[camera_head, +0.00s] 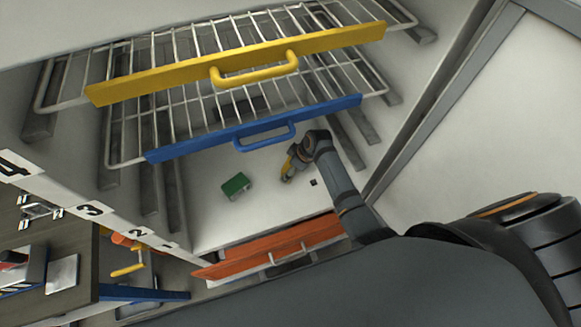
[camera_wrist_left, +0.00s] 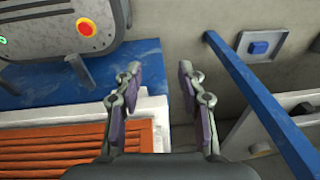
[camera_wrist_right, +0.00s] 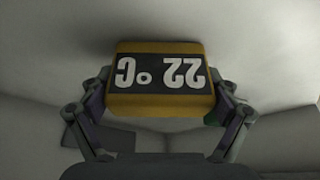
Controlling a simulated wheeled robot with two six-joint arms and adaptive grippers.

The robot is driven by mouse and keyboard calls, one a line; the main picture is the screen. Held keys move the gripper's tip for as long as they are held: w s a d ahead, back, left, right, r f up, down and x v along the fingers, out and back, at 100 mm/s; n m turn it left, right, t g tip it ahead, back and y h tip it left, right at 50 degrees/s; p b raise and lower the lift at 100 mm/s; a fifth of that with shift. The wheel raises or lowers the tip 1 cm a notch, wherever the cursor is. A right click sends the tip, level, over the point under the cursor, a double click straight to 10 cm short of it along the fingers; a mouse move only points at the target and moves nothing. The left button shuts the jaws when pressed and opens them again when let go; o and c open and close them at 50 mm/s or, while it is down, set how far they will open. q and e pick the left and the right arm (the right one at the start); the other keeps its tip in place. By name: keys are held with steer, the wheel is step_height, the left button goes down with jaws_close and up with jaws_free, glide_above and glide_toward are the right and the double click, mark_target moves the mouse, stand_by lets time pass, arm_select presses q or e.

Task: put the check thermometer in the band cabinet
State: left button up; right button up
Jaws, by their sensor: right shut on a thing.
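The check thermometer (camera_wrist_right: 160,80) is a yellow-framed block with a dark face reading 22 °C, upside down in the right wrist view. My right gripper (camera_wrist_right: 158,100) is shut on it, one finger at each side. In the head view the thermometer (camera_head: 288,167) shows as a small yellow piece at my right gripper (camera_head: 293,161), inside the band cabinet (camera_head: 215,220). They are below the blue-fronted rack (camera_head: 330,112) and above the orange front (camera_head: 270,250). Whether the thermometer touches a surface I cannot tell. My left gripper (camera_wrist_left: 160,78) is open and empty, away from the cabinet.
A green block (camera_head: 235,186) is inside the cabinet, left of my right gripper. A yellow-fronted wire rack (camera_head: 160,77) is above the blue one. Numbered labels (camera_head: 92,209) line the left edge. In the left wrist view a blue bar (camera_wrist_left: 255,95) runs right of my left gripper.

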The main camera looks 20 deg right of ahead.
steer(key=shift+s, duration=0.1)
steer(key=o, duration=1.1)
steer(key=shift+d+f, duration=0.1)
steer(key=shift+r, duration=0.2)
arm_select(q)
steer(key=shift+s+a+r, duration=0.1)
steer(key=shift+s, duration=1.05)
arm_select(e)
steer(key=v, duration=1.2)
